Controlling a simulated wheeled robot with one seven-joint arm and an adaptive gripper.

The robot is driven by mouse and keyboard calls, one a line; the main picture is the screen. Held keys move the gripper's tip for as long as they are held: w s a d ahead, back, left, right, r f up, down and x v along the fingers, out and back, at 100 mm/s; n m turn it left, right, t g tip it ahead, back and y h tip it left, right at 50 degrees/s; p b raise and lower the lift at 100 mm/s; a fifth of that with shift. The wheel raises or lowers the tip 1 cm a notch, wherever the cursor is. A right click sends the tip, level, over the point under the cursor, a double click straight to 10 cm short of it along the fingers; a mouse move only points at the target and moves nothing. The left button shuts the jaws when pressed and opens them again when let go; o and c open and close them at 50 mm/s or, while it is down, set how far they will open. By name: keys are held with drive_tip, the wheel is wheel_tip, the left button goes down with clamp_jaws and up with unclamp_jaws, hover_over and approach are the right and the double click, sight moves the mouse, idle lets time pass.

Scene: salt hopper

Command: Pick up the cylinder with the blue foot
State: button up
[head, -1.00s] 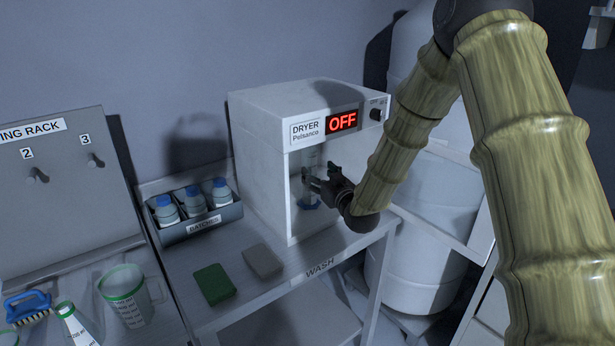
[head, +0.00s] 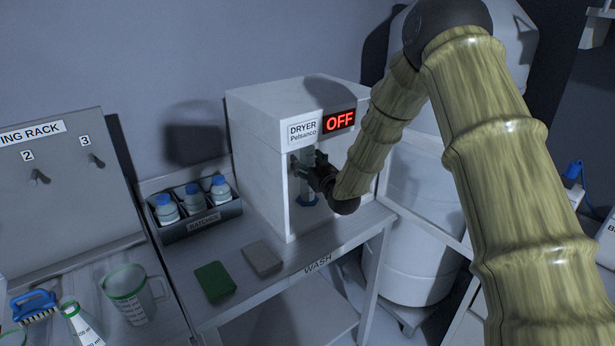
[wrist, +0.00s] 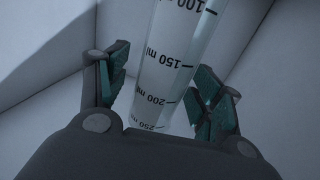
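The cylinder with the blue foot (head: 308,199) stands inside the open front of the white dryer (head: 262,150). In the head view my gripper (head: 306,167) is at the dryer opening, in front of the cylinder and hiding part of it. In the wrist view the clear graduated cylinder (wrist: 172,70), with its ml marks, lies between the two green-padded fingers of my gripper (wrist: 165,90). The fingers are apart, one on each side of the cylinder. A gap shows on the left, and the right pad is close to the glass. The foot is out of the wrist view.
The dryer walls stand close around my gripper. A green sponge (head: 214,281) and a grey one (head: 262,258) lie on the wash bench before the dryer. A rack of blue-capped bottles (head: 193,198) stands left. A jug (head: 137,295) is further left.

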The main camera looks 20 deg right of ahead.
drive_tip(key=c, duration=1.3)
drive_tip(key=shift+c, duration=0.2)
drive_tip(key=shift+r, duration=0.1)
